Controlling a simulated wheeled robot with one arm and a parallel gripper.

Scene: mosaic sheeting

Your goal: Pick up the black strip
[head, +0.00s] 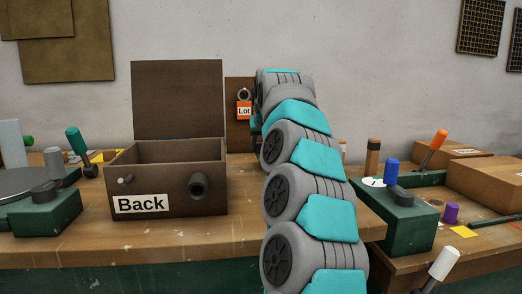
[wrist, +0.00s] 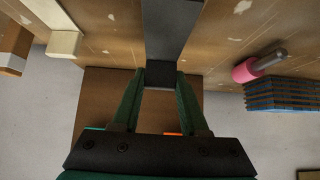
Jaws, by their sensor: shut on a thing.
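The black strip (wrist: 168,32) shows in the wrist view as a long dark piece running from the top edge down to my fingertips. My gripper (wrist: 160,80) has its two green fingers closed on the strip's near end, one on each side. Whether the strip is clear of the wooden surface behind it, I cannot tell. In the head view my arm reaches away over the bench and hides my gripper and the strip.
An open brown box marked "Back" (head: 180,192) stands left of my arm. A brown board with an orange "Lot" tag (head: 244,111) is behind it. Green blocks (head: 408,220) and cartons crowd the right. The wrist view shows a pink-ended cylinder (wrist: 246,71) beside a blue stack (wrist: 283,95).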

